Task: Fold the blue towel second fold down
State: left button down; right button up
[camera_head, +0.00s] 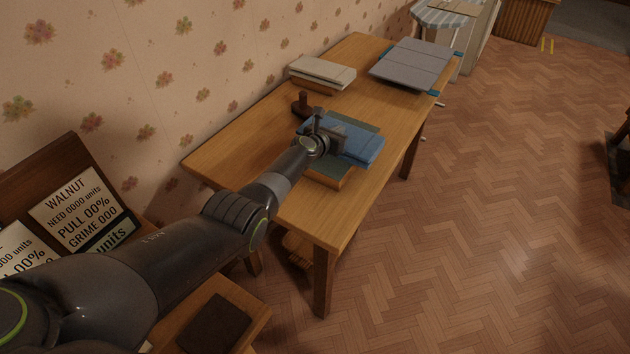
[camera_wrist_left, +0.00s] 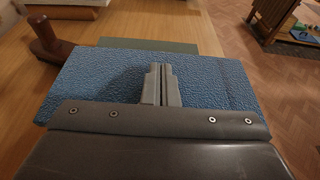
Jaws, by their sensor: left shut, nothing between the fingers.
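The blue towel (camera_head: 362,146) lies folded on the wooden table, on top of a greenish-grey flat piece. In the left wrist view the blue towel (camera_wrist_left: 100,78) fills the middle, with its textured upper face showing. My left gripper (camera_head: 322,116) is over the towel in the head view. In the left wrist view the left gripper (camera_wrist_left: 160,72) has its fingers together with nothing between them, above the towel; I cannot tell if they touch it. The near part of the towel is hidden by the gripper body. My right gripper is not in view.
The wooden table (camera_head: 225,150) stands along a flowered wall. A dark brown wooden object (camera_head: 301,104) is left of the towel. A beige folded stack (camera_head: 322,72) and a grey flat panel (camera_head: 417,64) lie farther back. Floor (camera_head: 510,200) at the right is open.

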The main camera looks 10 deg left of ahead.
pick_arm(q)
notch_tip(320, 180, up, 8)
jog(key=p, duration=0.7)
jog(key=shift+w+f, duration=0.1)
jog(key=shift+f, duration=0.25)
